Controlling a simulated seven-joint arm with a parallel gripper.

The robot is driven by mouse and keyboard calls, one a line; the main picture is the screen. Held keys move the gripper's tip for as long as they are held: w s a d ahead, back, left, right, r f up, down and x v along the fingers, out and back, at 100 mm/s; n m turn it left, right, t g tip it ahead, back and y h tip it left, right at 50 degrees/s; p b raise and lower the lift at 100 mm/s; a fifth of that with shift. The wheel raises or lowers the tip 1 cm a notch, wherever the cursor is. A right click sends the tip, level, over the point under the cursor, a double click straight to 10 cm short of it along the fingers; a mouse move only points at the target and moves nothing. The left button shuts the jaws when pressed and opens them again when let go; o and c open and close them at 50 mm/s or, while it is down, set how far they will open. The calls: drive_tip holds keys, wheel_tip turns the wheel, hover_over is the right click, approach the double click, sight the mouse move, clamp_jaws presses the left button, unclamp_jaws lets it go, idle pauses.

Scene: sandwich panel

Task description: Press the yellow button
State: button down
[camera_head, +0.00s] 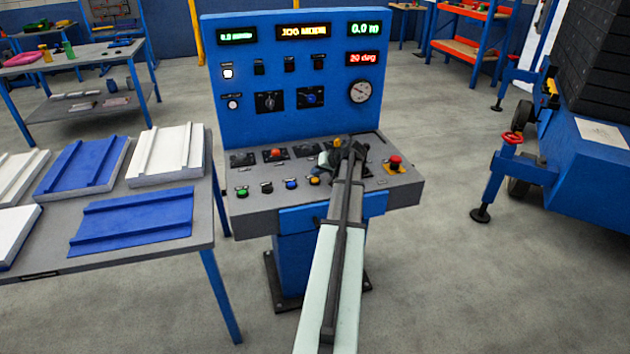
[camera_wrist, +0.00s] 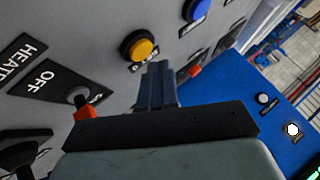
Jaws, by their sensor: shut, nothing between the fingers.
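The yellow button (camera_head: 314,181) sits on the sloped grey desk of the blue control console, right of the blue button. In the wrist view the yellow button (camera_wrist: 140,46) is round with a dark ring, just beyond and slightly left of my fingertips. My gripper (camera_wrist: 158,68) is shut and empty, its fingers together and pointing toward the desk surface. It appears apart from the button, but the exact gap cannot be told. In the head view my gripper (camera_head: 325,162) is over the desk, close above and right of the button, partly hidden by my arm.
A blue button (camera_head: 291,184) and a green button (camera_head: 242,191) share the front row. A red mushroom button (camera_head: 394,162) is at the desk's right. The upright blue panel (camera_head: 238,125) stands behind the desk.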

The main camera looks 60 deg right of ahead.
sight(317, 180)
drive_tip(key=shift+r, duration=2.5)
